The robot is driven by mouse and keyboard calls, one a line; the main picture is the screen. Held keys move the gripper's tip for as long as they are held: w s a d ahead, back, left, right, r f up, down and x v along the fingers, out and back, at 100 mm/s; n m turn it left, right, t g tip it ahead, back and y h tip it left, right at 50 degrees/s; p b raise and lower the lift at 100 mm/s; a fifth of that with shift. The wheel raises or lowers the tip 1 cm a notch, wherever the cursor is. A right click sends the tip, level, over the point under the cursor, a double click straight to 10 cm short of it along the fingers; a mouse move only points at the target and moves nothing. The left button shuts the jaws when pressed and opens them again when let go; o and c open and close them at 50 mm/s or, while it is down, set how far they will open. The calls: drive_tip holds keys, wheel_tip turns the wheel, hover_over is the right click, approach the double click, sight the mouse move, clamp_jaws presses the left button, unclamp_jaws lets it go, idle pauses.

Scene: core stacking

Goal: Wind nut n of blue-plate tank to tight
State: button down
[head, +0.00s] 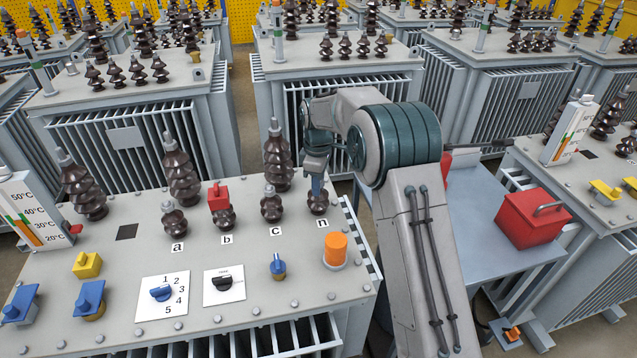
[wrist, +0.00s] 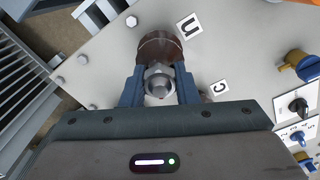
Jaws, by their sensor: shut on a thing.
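The near tank (head: 130,260) has a grey lid with small brown bushings labelled a, b, c and n. No blue plate on it is clearly seen. Bushing n (head: 317,206) stands near the right edge of the lid; its top is covered by my gripper (head: 317,184) in the head view. In the wrist view, the steel nut n (wrist: 159,83) sits on top of the brown bushing around a stud. My gripper (wrist: 159,76) has its two blue fingers shut on either side of the nut. How tight the nut is cannot be told.
Bushing c (head: 271,206) stands close to the left of n, and a red block (head: 218,197) tops b. A tall bushing (head: 277,160) is behind. An orange cap (head: 335,247) is in front. A red toolbox (head: 533,220) rests on a grey-blue cart to the right.

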idle(0.5)
drive_tip(key=shift+m, duration=1.4)
drive_tip(key=shift+m+p, duration=0.35)
drive_tip(key=shift+m, duration=1.05)
drive_tip(key=shift+m, duration=1.4)
